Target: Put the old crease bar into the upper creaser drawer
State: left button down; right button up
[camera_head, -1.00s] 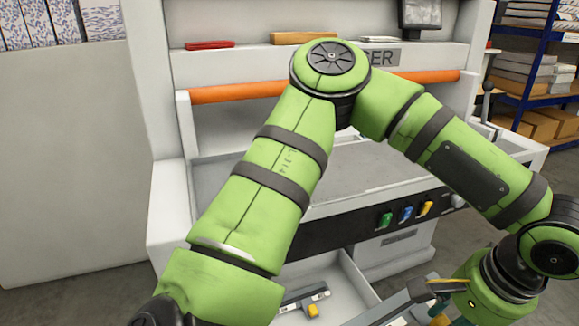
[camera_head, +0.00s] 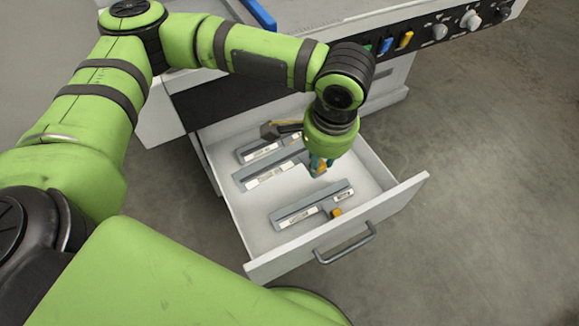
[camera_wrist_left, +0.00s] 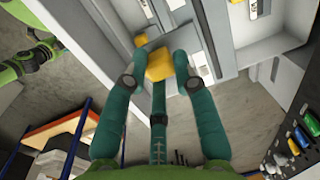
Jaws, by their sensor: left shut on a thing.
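The drawer (camera_head: 258,271) under the creaser is pulled open. My left gripper (camera_head: 318,167) is over its inside, pointing down. In the left wrist view, its teal fingers (camera_wrist_left: 160,84) are shut on the yellow tab (camera_wrist_left: 160,63) of a grey crease bar (camera_wrist_left: 184,40). In the head view, a grey bar with a white label (camera_head: 268,176) runs up to these fingers; I cannot tell whether it touches the drawer floor. Another grey bar (camera_head: 262,151) lies behind it. A third bar (camera_head: 308,208) with a yellow tab lies in front. My right gripper is out of view.
A bar with a blue side (camera_head: 258,14) lies on the creaser top. Coloured buttons (camera_head: 386,45) and knobs (camera_head: 470,20) line the creaser front. The drawer handle (camera_head: 346,246) sticks out at the front. The right part of the drawer floor looks bare; the floor to the right is clear.

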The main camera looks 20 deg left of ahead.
pick_arm(q)
notch_tip(320, 180, down, 7)
jog(key=s+d, duration=0.1)
jog(key=h+b, duration=0.1)
jog(key=b, duration=0.2)
send_near(299, 168)
jog(key=shift+m+g, duration=0.4)
jog(key=d+f, duration=0.1)
jog(key=d, duration=0.1)
jog(key=s+d+f, duration=0.1)
jog(key=d+f, duration=0.1)
jog(key=shift+f, duration=0.4)
jog(key=c, duration=1)
grip_release()
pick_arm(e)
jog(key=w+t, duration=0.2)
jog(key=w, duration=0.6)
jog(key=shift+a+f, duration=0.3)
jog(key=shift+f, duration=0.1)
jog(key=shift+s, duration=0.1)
